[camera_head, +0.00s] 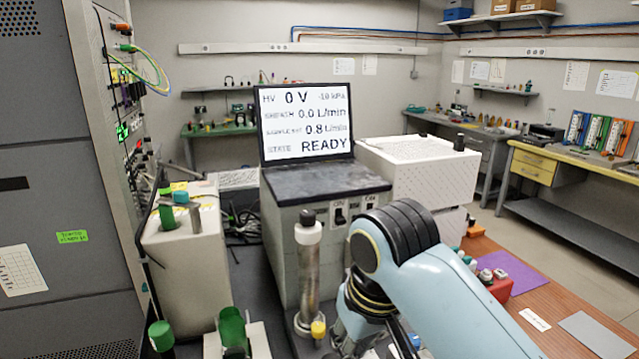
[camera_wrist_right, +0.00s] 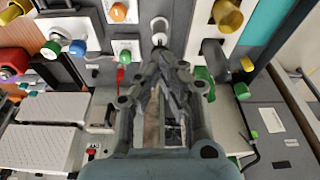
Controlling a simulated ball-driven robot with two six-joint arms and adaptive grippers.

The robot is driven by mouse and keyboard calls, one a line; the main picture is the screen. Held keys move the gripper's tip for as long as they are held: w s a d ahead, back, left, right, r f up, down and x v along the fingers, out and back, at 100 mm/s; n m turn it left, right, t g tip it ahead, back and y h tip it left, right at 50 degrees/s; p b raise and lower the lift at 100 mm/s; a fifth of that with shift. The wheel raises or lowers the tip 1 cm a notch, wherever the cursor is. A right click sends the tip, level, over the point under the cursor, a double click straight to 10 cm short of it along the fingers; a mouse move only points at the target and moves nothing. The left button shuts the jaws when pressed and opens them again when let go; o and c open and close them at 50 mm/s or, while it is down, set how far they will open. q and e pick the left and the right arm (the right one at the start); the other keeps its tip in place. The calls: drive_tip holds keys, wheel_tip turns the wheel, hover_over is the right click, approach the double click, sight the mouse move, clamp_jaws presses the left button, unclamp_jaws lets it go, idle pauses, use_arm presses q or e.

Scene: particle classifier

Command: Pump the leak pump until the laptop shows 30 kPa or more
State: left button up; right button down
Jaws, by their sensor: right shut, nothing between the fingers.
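The laptop (camera_head: 304,123) stands open on a grey box in the head view. Its screen reads HV 0 V, a small kPa figure that looks like -10, two flow lines of 0.0 and 0.8 L/min, and READY. An upright metal cylinder with a pale collar and black knob, which looks like the leak pump (camera_head: 308,268), stands in front of the box, left of my right arm. My right gripper (camera_wrist_right: 165,60) is shut and empty in the right wrist view. Its fingers are hidden behind the arm in the head view. My left gripper is not in view.
A grey switch box (camera_head: 335,220) stands behind the cylinder. A cream box (camera_head: 178,235) with green-capped parts is at left, beside a tall rack (camera_head: 45,180). A white perforated box (camera_head: 420,165) is at right. Several coloured knobs surround my gripper in the wrist view.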

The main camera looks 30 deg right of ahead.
drive_tip(key=shift+g, duration=0.9)
drive_tip(key=w, duration=0.2)
drive_tip(key=w+f, duration=0.1)
drive_tip(key=w, duration=0.1)
drive_tip(key=w+d+f, duration=0.1)
drive_tip(key=w, duration=0.1)
drive_tip(key=shift+d+f, duration=0.1)
drive_tip(key=shift+f, duration=0.05)
drive_tip(key=shift+s, duration=0.1)
drive_tip(key=shift+w+f, duration=0.2)
drive_tip(key=shift+f, duration=1.5)
drive_tip(key=shift+w+f, duration=0.2)
drive_tip(key=shift+f, duration=1.45)
